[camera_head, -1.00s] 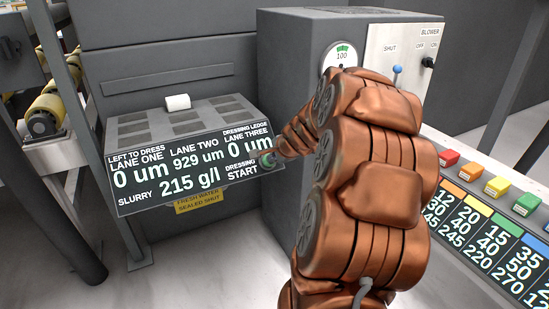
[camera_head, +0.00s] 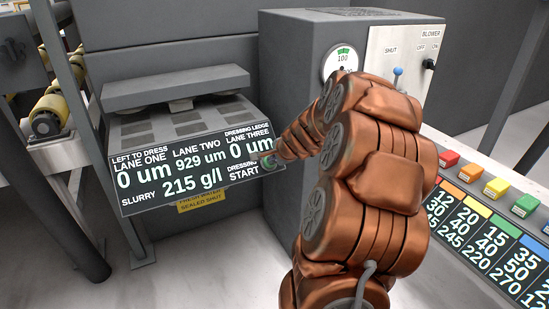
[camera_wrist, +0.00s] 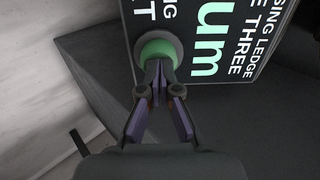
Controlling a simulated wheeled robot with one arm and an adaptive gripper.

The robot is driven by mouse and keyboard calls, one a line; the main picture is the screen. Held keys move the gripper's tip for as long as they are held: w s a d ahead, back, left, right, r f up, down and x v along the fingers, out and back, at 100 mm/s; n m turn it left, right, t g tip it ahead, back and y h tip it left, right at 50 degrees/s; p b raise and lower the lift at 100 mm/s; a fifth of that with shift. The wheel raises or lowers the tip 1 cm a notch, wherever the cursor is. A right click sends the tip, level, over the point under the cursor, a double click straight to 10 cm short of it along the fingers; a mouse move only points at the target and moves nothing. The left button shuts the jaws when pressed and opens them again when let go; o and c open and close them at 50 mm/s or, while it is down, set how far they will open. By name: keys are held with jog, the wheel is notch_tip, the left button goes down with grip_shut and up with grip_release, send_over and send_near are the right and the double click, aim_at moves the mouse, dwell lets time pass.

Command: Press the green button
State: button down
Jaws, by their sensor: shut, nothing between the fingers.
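The round green button (camera_head: 268,161) sits at the right end of the dark display panel (camera_head: 148,205), beside the words "DRESSING START". In the wrist view the button (camera_wrist: 158,47) is a green disc in a grey ring. My gripper (camera_wrist: 158,70) is shut and empty, with its fingertips at the lower edge of the green face. The tips appear to touch it, though I cannot tell how far it is pushed in. In the head view my copper arm hides most of the gripper.
A grey plate (camera_head: 175,90) hangs over the ledge of grey pads (camera_head: 135,127). A grey cabinet (camera_head: 290,60) with a gauge (camera_head: 342,59) and a blue-tipped lever (camera_head: 397,72) stands behind my arm. Coloured blocks, including a green one (camera_head: 525,204), line the right-hand panel.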

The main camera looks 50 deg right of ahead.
jog(key=p+v, duration=0.4)
jog(key=v, duration=0.9)
jog(key=shift+r, duration=0.25)
jog(key=shift+s, duration=0.1)
dwell(0.5)
